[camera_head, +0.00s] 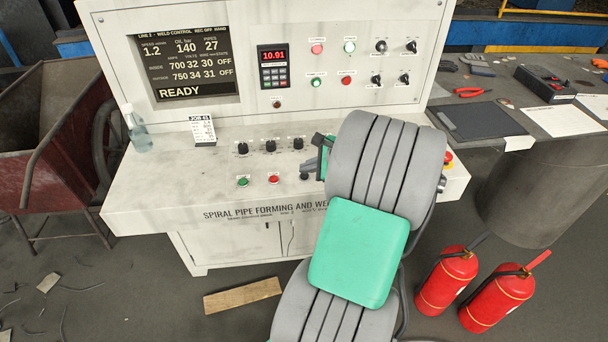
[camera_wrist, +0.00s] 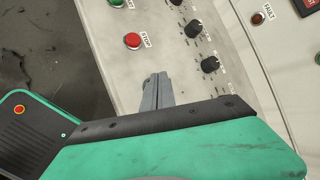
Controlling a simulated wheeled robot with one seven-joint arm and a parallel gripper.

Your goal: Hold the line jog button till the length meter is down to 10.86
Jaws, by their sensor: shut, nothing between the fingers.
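The length meter (camera_head: 274,57) on the upright panel is a dark box with a keypad, and its red digits read 10.91. No label that I can read marks a line jog button, and I cannot tell whether the fingertips touch a button. The fingertips hide the desk beneath them.
A red STOP button (camera_wrist: 132,41) and black knobs (camera_wrist: 193,29) lie beyond my fingers. The screen (camera_head: 180,62) reads READY. A spray bottle (camera_head: 135,130) and a job card (camera_head: 203,131) stand on the desk's left. Fire extinguishers (camera_head: 447,282) stand at the right.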

